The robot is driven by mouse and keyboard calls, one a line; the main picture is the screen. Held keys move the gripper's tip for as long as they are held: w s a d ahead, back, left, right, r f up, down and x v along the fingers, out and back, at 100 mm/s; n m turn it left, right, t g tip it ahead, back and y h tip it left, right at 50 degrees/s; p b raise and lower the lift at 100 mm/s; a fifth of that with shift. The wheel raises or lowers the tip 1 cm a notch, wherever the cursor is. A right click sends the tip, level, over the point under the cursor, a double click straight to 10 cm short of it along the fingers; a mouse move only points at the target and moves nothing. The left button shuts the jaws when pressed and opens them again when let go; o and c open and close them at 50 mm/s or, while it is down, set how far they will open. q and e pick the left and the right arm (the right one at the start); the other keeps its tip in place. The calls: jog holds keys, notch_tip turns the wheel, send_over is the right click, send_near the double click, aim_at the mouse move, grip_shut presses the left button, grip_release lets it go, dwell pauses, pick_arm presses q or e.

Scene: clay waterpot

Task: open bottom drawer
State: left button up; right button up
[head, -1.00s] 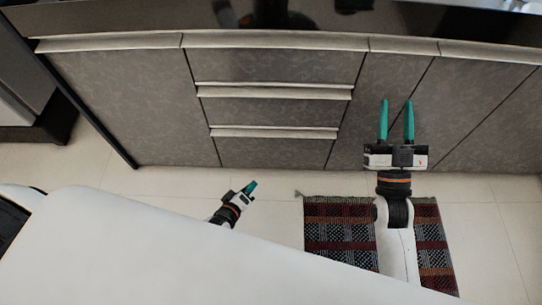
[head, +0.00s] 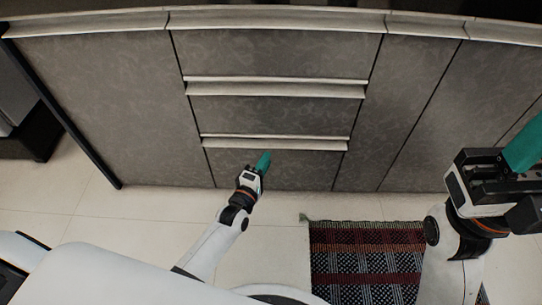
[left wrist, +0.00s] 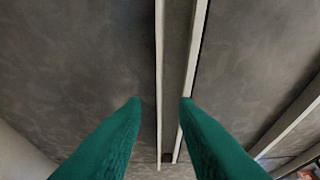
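The bottom drawer (head: 300,172) is the lowest grey front in the middle stack of the cabinet, and it looks shut. Its long pale handle (head: 310,144) runs along its top edge. My left gripper (head: 264,160) is just in front of and below this handle in the head view. In the left wrist view my left gripper (left wrist: 160,101) is open, its two teal fingers apart. A pale handle strip (left wrist: 174,60) runs upright in that picture between the fingertips; contact cannot be told. My right gripper (head: 522,145) is at the right edge, partly cut off, away from the drawer.
Two more drawers lie above, with a middle handle (head: 275,89) and a top handle (head: 275,19); all look shut. A patterned rug (head: 365,265) lies on the pale floor (head: 90,205) in front of the cabinet. A dark appliance stands at the far left.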

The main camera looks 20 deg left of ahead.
pick_arm(q)
jog(key=w, duration=0.1)
jog(key=w+b, duration=0.1)
jog(key=w, duration=0.2)
jog(key=shift+w+d+b, duration=0.25)
jog(key=shift+w+b, duration=0.05)
jog(key=shift+w, duration=0.1)
grip_shut()
